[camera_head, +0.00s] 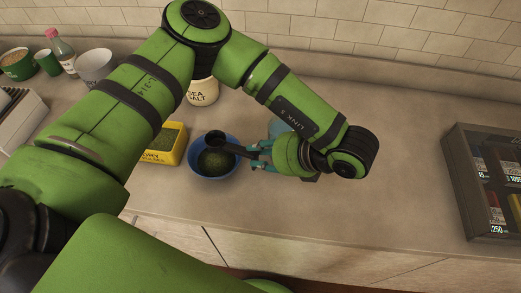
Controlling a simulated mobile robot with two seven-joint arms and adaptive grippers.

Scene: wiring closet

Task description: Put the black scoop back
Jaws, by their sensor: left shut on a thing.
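The black scoop (215,138) is over the blue bowl (196,171), its cup end at the bowl's upper part and its handle running right to my left gripper (259,155). My left gripper is shut on the scoop's handle, just right of the bowl. The bowl holds dark green, leafy-looking stuff. A yellow container (180,156) with similar green contents stands just left of the bowl. I cannot tell whether the scoop touches the bowl or holds anything. My right gripper is not in view.
A sea salt canister (202,93) stands behind, partly hidden by my left arm. A light blue item (277,126) is partly hidden behind the gripper. A dark case (462,190) stands at right. Cups and a bottle (61,52) stand at far left. The counter right of my gripper is clear.

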